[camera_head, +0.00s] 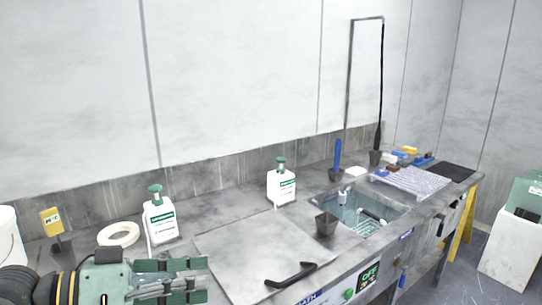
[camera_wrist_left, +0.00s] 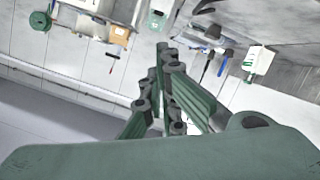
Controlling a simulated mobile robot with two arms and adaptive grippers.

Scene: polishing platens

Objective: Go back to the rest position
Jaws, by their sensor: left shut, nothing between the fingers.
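My left gripper (camera_head: 190,279) is at the lower left of the head view, in front of the bench's left part. Its green fingers are shut and empty. It also shows in the left wrist view (camera_wrist_left: 166,52), with its fingers together and nothing between them. The right gripper is in neither view.
The grey bench (camera_head: 232,222) runs along the wall. Floor shows at right.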

